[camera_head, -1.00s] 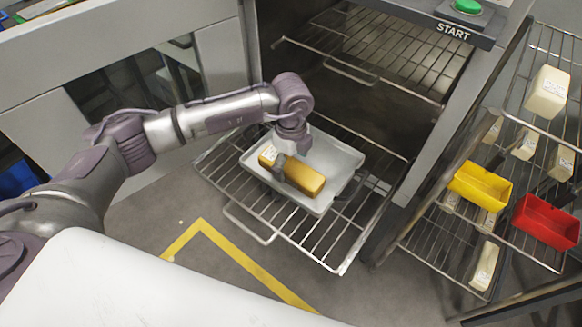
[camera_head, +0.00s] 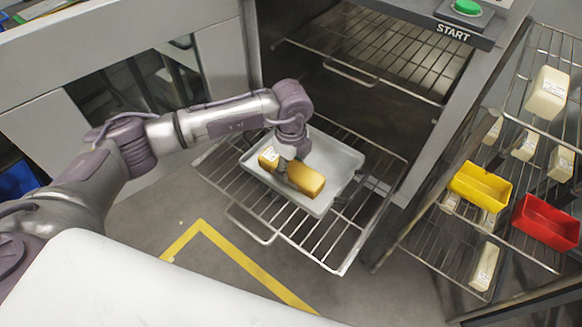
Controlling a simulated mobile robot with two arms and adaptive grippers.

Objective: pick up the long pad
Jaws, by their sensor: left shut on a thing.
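The long pad (camera_head: 306,180) is a golden-yellow block with a small white label at its left end. It lies in a shallow metal tray (camera_head: 341,163) on the pulled-out lower rack of the oven. My left gripper (camera_head: 284,174) points down over the pad's middle and is shut on it. The wrist hides part of the pad, and the fingertips are hard to make out. I cannot tell whether the pad is clear of the tray. My right gripper is not in view.
The wire oven rack (camera_head: 325,245) sticks out under the tray. At right, a wire shelf holds a yellow bin (camera_head: 480,187), a red bin (camera_head: 545,222) and several cream blocks. A green START button (camera_head: 467,7) is at the top. Floor with yellow tape (camera_head: 245,255) lies in front.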

